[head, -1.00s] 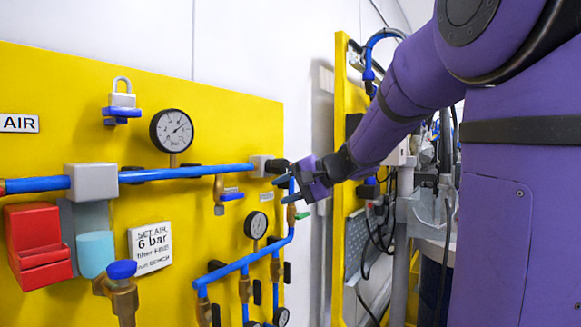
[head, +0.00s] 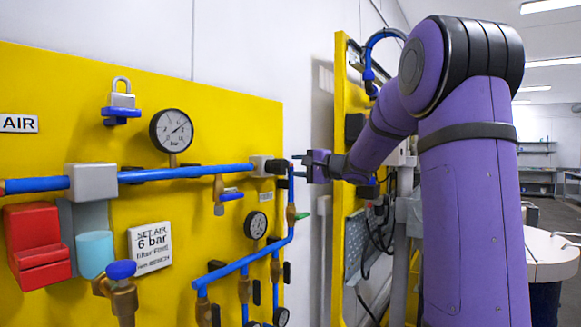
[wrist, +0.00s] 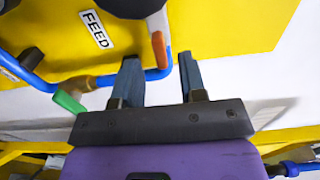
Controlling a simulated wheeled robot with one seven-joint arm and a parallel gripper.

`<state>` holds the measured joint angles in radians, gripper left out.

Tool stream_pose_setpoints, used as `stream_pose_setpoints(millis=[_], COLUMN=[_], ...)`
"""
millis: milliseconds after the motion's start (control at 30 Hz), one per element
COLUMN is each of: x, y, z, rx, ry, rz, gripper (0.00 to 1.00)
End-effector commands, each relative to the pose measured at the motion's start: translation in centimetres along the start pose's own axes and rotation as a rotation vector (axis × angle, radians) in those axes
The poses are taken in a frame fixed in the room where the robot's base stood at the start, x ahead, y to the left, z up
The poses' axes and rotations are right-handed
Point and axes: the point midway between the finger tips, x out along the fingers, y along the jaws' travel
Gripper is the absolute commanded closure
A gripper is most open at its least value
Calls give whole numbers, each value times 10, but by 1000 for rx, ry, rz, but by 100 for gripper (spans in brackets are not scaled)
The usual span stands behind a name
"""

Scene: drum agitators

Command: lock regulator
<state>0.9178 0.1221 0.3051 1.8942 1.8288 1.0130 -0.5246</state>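What looks like the regulator is a small grey block (head: 260,166) with a black knob (head: 276,166), at the right end of the blue pipe on the yellow panel. My gripper (head: 299,167) is just right of the knob, apart from it, with its fingers pointing toward the panel. The knob's locking state cannot be seen.
The yellow panel (head: 60,120) carries a padlock (head: 122,94), a large gauge (head: 171,130), a red box (head: 37,245) and several valves. A blue pipe (wrist: 155,75) and a green handle (wrist: 69,101) lie close to my fingers. A second yellow panel (head: 340,150) stands behind my arm.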

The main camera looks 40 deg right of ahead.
Motion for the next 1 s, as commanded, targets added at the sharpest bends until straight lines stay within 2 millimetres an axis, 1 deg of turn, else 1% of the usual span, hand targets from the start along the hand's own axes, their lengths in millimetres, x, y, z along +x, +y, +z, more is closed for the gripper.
stream_pose_setpoints(millis=[33,200,367,600,767,800,1000], x=[8,25,31,31,31,31,31], y=[0,0,0,0,0,0,0], z=[0,0,0,0,0,0,0], rx=[1,0,0,-1,0,0,5], ry=[-1,-1,-1,0,0,0,0], rz=[-1,0,0,0,0,0,1], gripper=[62,62,62,62,98,100,100])
